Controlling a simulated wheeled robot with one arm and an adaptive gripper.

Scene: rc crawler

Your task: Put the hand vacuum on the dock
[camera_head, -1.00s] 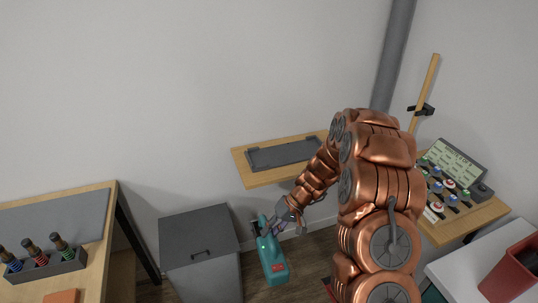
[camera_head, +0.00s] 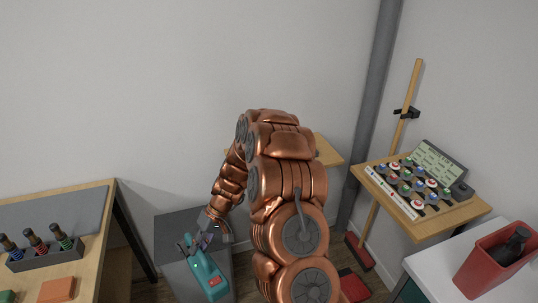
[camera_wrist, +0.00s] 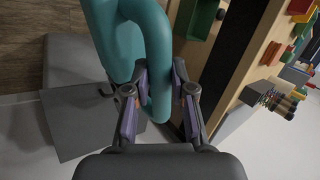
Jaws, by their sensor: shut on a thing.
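The hand vacuum (camera_head: 207,274) is teal with a red patch, held in front of the grey lidded bin in the head view. In the wrist view its looped teal handle (camera_wrist: 157,50) passes between the fingers. My gripper (camera_head: 215,232) is shut on that handle; it also shows in the wrist view (camera_wrist: 160,78). No dock can be clearly made out now. A wooden wall shelf (camera_head: 328,150) is mostly hidden behind my arm, so whatever lies on it cannot be seen.
The grey bin (camera_head: 178,226) stands below the vacuum. At right are a shelf with a control panel (camera_head: 420,187), a broom (camera_head: 405,125) and a red container (camera_head: 480,268) on a white top.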

